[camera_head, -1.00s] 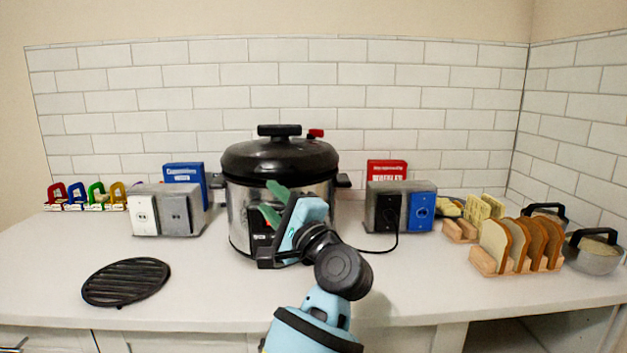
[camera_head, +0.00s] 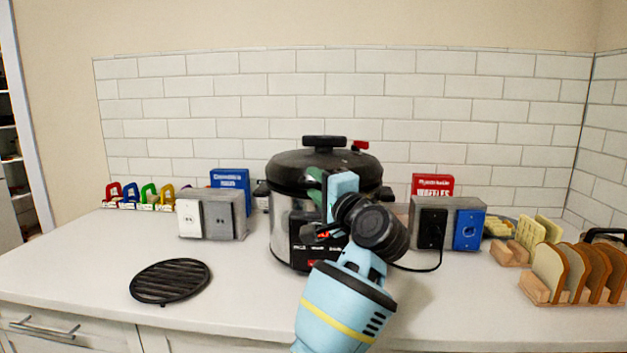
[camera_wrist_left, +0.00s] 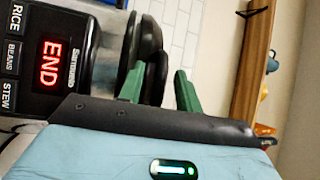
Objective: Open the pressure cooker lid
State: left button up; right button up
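The pressure cooker (camera_head: 284,225) stands on the counter, with a steel body and a lit red display on its front panel. Its black lid (camera_head: 290,165) sits on top, with a black top handle (camera_head: 324,141) and a small red valve (camera_head: 361,145). My left gripper (camera_head: 315,182) is in front of the cooker at about lid-rim height and hides part of its front. In the left wrist view its green fingers (camera_wrist_left: 160,88) are apart. Black cooker parts show behind and between them; contact cannot be told. The display (camera_wrist_left: 52,64) reads END there. My right gripper is out of view.
Grey socket boxes stand left (camera_head: 222,215) and right (camera_head: 430,222) of the cooker. A black round grate (camera_head: 170,281) lies front left. Bread slices in a wooden rack (camera_head: 540,288) stand at right. A cable runs on the counter right of the cooker.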

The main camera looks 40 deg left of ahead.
pick_arm(q)
jog(key=shift+w+a+r, duration=0.1)
jog(key=shift+w+a, duration=0.2)
jog(key=shift+a, duration=0.3)
grip_shut()
jog(key=shift+r, duration=0.1)
